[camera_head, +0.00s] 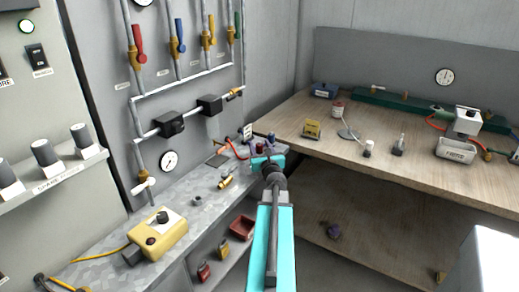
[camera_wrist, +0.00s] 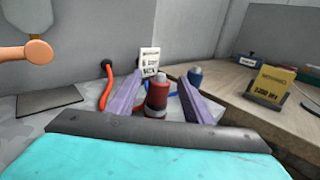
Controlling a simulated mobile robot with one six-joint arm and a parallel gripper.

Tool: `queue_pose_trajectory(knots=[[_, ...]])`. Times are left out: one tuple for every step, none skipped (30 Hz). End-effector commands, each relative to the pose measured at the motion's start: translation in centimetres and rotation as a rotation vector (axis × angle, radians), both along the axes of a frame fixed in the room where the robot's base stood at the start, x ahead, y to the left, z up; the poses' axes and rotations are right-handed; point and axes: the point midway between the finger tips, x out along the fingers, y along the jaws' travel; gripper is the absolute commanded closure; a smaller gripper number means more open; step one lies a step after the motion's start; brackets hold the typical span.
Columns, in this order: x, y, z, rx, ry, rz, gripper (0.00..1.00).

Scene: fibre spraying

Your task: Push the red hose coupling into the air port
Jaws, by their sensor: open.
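In the head view my gripper (camera_head: 266,147) is over the far end of the grey bench, and hides most of the coupling there. I cannot pick out the air port.
A blue coupling (camera_wrist: 195,76) stands behind the right finger. A small white sign (camera_wrist: 150,62) stands behind the red coupling. A wooden table (camera_head: 345,150) with a yellow card holder (camera_head: 312,129) lies to the right. A yellow control box (camera_head: 158,235) sits on the near bench.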

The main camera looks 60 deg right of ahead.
Motion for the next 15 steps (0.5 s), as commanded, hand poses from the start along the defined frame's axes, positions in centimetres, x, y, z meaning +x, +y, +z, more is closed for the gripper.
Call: queue_pose_trajectory(knots=[[0.4, -0.5, 0.1, 0.0, 0.0, 0.0, 0.54], [0.6, -0.6, 0.1, 0.0, 0.0, 0.0, 0.54], [0.9, -0.9, 0.1, 0.0, 0.0, 0.0, 0.54], [1.1, -1.1, 0.1, 0.0, 0.0, 0.0, 0.54], [1.3, -1.2, 0.1, 0.0, 0.0, 0.0, 0.54], [1.5, -1.5, 0.1, 0.001, 0.001, 0.0, 0.54], [1.7, -1.7, 0.1, 0.001, 0.001, 0.0, 0.54], [1.9, -1.8, 0.1, 0.001, 0.001, 0.0, 0.54], [2.1, -2.1, 0.1, 0.001, 0.001, 0.0, 0.54], [2.3, -2.2, 0.1, 0.0, 0.0, 0.0, 0.54], [2.4, -2.4, 0.0, 0.0, 0.0, 0.0, 0.54], [2.6, -2.6, 0.0, 0.0, 0.0, 0.0, 0.54], [2.7, -2.7, 0.0, 0.001, 0.001, 0.0, 0.54], [2.8, -2.7, 0.0, 0.001, 0.001, 0.0, 0.54], [2.9, -2.8, 0.0, 0.001, 0.001, 0.0, 0.54]])
